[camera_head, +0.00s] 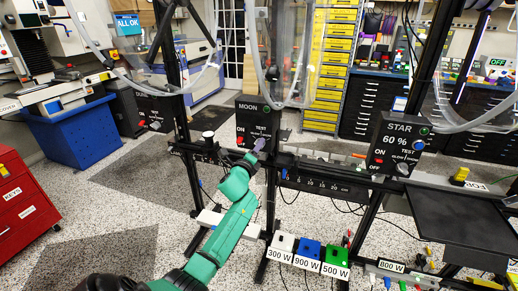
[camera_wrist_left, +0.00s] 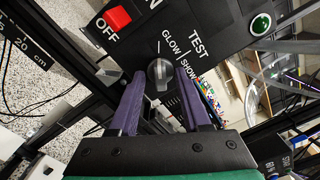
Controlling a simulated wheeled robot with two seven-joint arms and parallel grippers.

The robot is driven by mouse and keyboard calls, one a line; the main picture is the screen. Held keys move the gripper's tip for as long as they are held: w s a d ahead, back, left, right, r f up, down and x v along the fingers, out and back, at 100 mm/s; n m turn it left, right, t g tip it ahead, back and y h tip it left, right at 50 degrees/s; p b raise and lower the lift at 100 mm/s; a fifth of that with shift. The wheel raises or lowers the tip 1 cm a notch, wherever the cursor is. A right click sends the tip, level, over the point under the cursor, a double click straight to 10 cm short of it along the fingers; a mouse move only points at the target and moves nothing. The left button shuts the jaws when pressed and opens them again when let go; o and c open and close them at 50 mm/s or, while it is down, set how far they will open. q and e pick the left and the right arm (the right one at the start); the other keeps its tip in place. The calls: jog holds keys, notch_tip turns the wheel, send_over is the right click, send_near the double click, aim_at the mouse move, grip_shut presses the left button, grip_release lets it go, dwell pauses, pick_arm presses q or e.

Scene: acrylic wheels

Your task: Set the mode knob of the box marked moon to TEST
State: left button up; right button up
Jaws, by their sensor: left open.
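The box marked MOON (camera_head: 248,115) is a black panel on the frame in the head view, with a red button at its left and the word TEST at its right. In the left wrist view the grey mode knob (camera_wrist_left: 160,74) sits below the words GLOW, SHOW and TEST. The purple fingers of my left gripper (camera_wrist_left: 161,79) are open, one on each side of the knob, with gaps visible. My right gripper is not in view.
The similar STAR box (camera_head: 393,145) with its own knob stands to the right.

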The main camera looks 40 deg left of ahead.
pick_arm(q)
grip_shut()
jog(key=m+b, duration=0.1)
jog(key=m, duration=0.3)
jog(key=shift+m, duration=0.3)
jog(key=m, duration=0.6)
jog(key=shift+r+m, duration=0.1)
jog(key=shift+m, duration=0.2)
jog(key=shift+c, duration=1.8)
grip_release()
jog(key=shift+m, duration=0.4)
jog(key=o, duration=0.5)
jog(key=shift+d, duration=0.1)
